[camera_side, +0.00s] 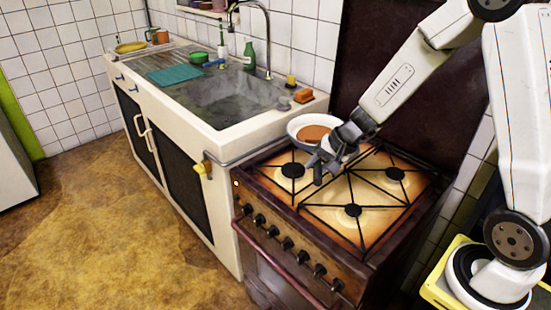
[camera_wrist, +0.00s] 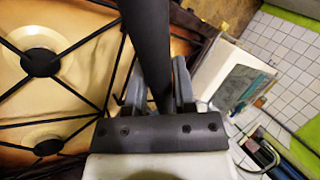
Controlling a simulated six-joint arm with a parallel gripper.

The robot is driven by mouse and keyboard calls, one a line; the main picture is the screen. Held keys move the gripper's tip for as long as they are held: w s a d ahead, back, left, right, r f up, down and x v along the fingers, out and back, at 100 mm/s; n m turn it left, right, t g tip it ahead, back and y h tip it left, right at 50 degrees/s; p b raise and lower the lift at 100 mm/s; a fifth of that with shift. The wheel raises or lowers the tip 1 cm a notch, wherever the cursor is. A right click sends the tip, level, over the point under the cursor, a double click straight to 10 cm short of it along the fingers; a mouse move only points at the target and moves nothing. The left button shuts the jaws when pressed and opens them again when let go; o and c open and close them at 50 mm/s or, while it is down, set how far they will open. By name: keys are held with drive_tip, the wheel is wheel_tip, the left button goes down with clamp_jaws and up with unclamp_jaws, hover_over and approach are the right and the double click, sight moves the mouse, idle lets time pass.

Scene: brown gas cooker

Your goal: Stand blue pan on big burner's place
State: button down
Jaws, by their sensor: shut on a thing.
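The pan (camera_side: 308,121) is pale with a brown inside, and its blue colour is hard to make out. It is at the back left of the cooker (camera_side: 330,190), near the sink edge. My gripper (camera_side: 326,160) is shut on the pan's dark handle (camera_wrist: 148,45), which runs between the two fingers (camera_wrist: 157,88) in the wrist view. Burners show at left (camera_side: 292,170), right (camera_side: 395,173) and front (camera_side: 353,210). The back of the hob is partly hidden by my gripper and the pan. I cannot tell whether the pan touches the grate.
The sink (camera_side: 225,98) adjoins the cooker at left, with an orange sponge (camera_side: 304,96) on its near corner. A tall tap (camera_side: 267,40) and green bottle (camera_side: 249,56) stand behind. The dark panel behind the cooker is close. The front hob is clear.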

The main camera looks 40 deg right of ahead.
drive_tip(key=shift+s+a+f+n+g+y, duration=0.1)
drive_tip(key=shift+a+f+n+g+y, duration=0.2)
drive_tip(key=shift+a+n, duration=0.5)
drive_tip(key=shift+a+f+n+g+y, duration=0.1)
drive_tip(key=shift+a+f+n+y, duration=0.35)
drive_tip(key=shift+a, duration=0.55)
drive_tip(key=shift+r, duration=0.1)
drive_tip(key=shift+h, duration=0.25)
drive_tip(key=shift+f, duration=3.65)
drive_tip(key=shift+c, duration=1.8)
unclamp_jaws()
drive_tip(key=shift+s+f, duration=0.1)
drive_tip(key=shift+d, duration=0.1)
